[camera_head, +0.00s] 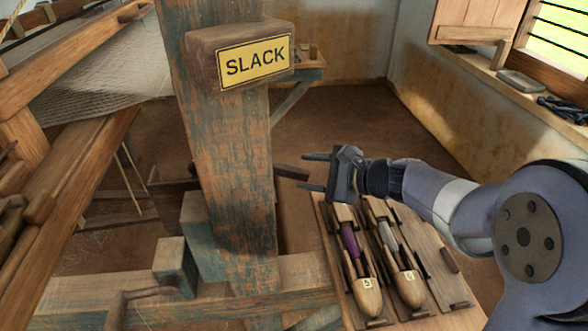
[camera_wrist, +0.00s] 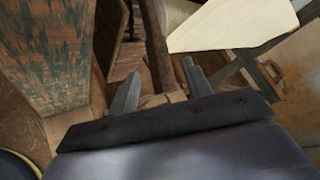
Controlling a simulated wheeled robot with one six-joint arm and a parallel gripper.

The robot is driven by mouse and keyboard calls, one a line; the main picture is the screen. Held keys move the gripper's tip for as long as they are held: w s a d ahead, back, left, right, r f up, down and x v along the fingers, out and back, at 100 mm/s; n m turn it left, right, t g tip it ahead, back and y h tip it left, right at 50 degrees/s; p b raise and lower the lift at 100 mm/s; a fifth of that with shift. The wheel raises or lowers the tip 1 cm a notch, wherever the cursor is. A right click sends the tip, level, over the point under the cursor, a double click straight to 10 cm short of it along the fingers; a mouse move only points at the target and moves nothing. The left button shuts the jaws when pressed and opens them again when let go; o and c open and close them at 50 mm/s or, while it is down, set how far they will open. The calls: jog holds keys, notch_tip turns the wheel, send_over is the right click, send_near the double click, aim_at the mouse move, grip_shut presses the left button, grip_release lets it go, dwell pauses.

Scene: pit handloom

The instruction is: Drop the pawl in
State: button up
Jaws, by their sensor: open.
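My gripper (camera_head: 302,171) is open beside the right side of the painted wooden post, with its fingers pointing left. A dark wooden bar (camera_head: 289,171) sticks out from behind the post, its end close to the fingertips; it may be the pawl, but I cannot tell for sure. In the wrist view my open gripper (camera_wrist: 160,88) shows a similar brown bar (camera_wrist: 154,42) running away beyond the gap between its fingers. No contact is visible. The post hides where the bar is mounted and any ratchet teeth.
The worn post (camera_head: 232,170) carries a SLACK sign (camera_head: 254,62) and also shows in the wrist view (camera_wrist: 55,55). A wooden tray (camera_head: 440,288) with two shuttles lies below my arm. Loom beams (camera_head: 70,190) fill the left. Floor (camera_head: 360,125) behind my gripper is clear.

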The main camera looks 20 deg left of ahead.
aim_at(294, 177)
jog(key=v, duration=0.4)
jog(key=shift+d, duration=0.15)
jog(key=x, duration=0.7)
jog(key=b+x, duration=0.1)
jog(key=x, duration=0.3)
jog(key=shift+f, duration=0.35)
jog(key=shift+s+f+y+b, duration=0.15)
jog(key=shift+f+y+b, duration=0.35)
jog(key=shift+b, duration=0.15)
jog(key=shift+r+m, duration=0.1)
jog(key=shift+m, duration=0.2)
